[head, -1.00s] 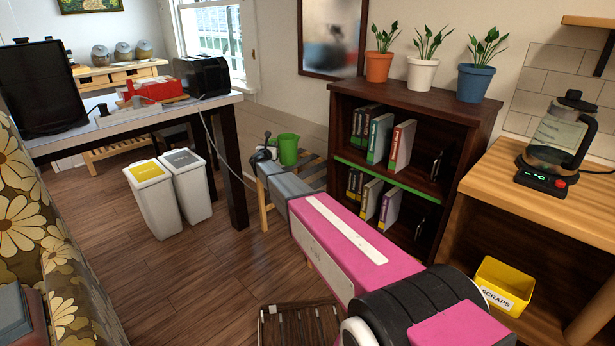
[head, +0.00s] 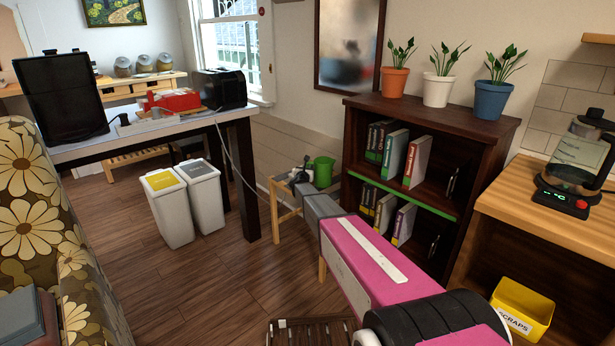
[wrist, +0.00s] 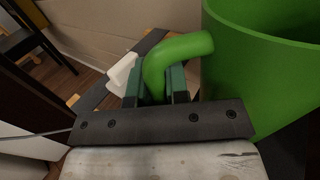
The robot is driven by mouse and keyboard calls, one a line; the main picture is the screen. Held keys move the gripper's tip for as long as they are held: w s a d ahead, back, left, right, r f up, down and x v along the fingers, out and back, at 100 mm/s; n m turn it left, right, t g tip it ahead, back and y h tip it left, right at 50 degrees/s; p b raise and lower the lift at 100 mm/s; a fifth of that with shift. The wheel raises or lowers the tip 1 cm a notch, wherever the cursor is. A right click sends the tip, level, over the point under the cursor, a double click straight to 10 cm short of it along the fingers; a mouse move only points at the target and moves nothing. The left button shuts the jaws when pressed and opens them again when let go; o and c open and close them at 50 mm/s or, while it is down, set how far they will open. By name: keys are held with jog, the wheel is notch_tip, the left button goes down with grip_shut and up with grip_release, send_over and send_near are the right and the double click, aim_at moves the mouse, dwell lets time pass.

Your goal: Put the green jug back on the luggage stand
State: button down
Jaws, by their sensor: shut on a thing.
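The green jug (head: 320,172) is at the far end of my arm, left of the bookshelf. In the wrist view the jug (wrist: 262,75) fills the right side, its curved handle running to the left. My gripper (wrist: 155,87) is shut on this handle, with a green finger on each side of it. The luggage stand (head: 283,213) is a light wooden frame, partly hidden behind my arm. The jug appears at the stand's top; I cannot tell whether its base touches it. A white object (wrist: 122,73) lies beside the handle in the wrist view.
The dark bookshelf (head: 420,118) stands close right of the stand. A table (head: 150,128) with a dark leg and a hanging cable is to the left. Two white bins (head: 186,205) stand under its near edge. The floor between bins and arm is clear.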

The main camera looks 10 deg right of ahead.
jog(key=shift+f, duration=1.65)
jog(key=shift+f, duration=0.15)
jog(key=c, duration=1.1)
grip_release()
